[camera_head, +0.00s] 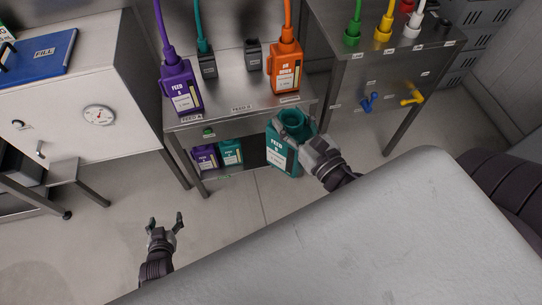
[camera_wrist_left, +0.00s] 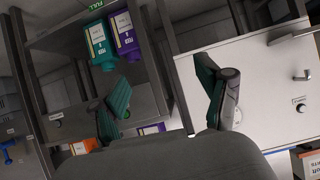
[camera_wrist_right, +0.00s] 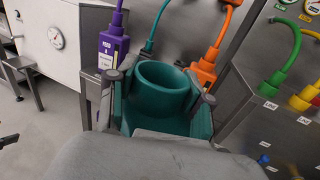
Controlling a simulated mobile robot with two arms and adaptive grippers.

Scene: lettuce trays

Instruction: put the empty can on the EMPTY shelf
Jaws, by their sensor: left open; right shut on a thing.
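A teal can (camera_head: 282,150) with an open round mouth is held upright in my right gripper (camera_head: 306,146), in front of the right end of the metal rack (camera_head: 225,118). In the right wrist view the fingers sit on both sides of the can (camera_wrist_right: 162,90). My left gripper (camera_head: 165,220) is open and empty, low over the floor. The rack's lower shelf holds a purple can (camera_head: 205,157) and a teal can (camera_head: 231,152). The left wrist view, upside down, shows a green FULL label (camera_wrist_left: 96,5) beside these cans.
A purple can (camera_head: 181,88) and an orange can (camera_head: 285,68) with hoses stand on the rack's top. A white cabinet (camera_head: 85,95) is left; a metal stand with valves (camera_head: 380,80) is right. Floor before the rack is clear.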

